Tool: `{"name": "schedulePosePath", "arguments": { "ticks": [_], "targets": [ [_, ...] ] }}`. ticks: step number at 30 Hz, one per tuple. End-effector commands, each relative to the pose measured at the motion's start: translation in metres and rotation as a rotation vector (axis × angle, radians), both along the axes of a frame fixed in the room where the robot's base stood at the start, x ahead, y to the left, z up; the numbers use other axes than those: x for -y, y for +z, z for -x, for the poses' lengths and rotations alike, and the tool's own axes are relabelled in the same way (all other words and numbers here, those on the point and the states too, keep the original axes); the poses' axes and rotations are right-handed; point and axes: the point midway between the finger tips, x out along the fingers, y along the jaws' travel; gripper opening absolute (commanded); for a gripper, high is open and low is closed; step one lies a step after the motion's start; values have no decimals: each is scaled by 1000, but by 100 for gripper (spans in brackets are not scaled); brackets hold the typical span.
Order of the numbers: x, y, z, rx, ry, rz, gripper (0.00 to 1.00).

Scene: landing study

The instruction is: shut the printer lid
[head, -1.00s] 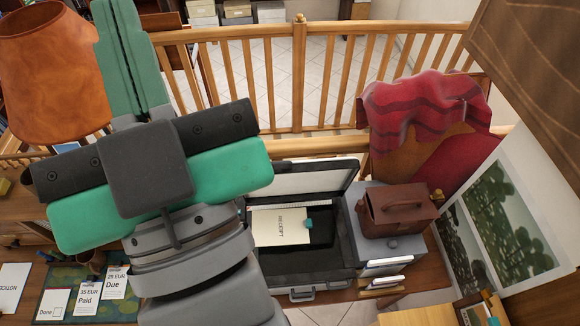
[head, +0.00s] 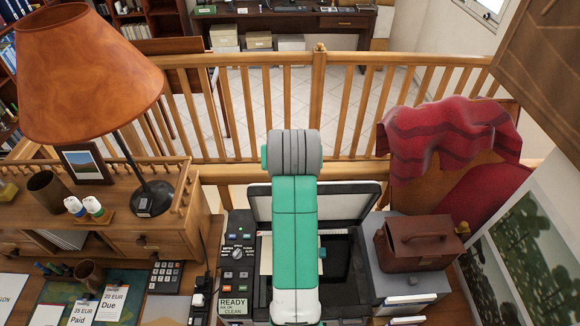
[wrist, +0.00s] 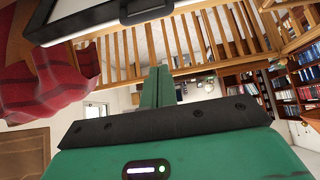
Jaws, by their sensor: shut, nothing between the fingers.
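The printer lid (head: 348,201) stands raised at the back of the printer, with its pale inner panel in a dark frame facing me. The printer's open dark bed (head: 345,272) lies below it, with part of a paper (head: 265,255) showing. My arm crosses the middle of the printer and covers part of the lid and bed. My gripper is hidden by the arm in the head view. In the wrist view my gripper (wrist: 160,72) is shut and empty, its green fingers side by side. A pale, dark-framed panel, likely the lid (wrist: 105,14), shows above the fingers, apart from them in the picture.
A brown box-like case (head: 420,243) stands on a grey unit right of the printer. A control panel (head: 238,258) lies to the left. A lamp (head: 85,70) stands on the desk. A wooden railing (head: 318,105) runs behind, with a red blanket (head: 440,135) on the right.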

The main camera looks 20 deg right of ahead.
Motion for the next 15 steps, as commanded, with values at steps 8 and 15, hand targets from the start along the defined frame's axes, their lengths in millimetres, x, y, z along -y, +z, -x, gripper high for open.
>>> {"name": "schedulePosePath", "arguments": {
  "ticks": [8, 15],
  "targets": [
    [12, -41, -35, -1, 0, -2, 0],
    [13, -64, -39, 1, 1, 0, 0]
  ]
}}
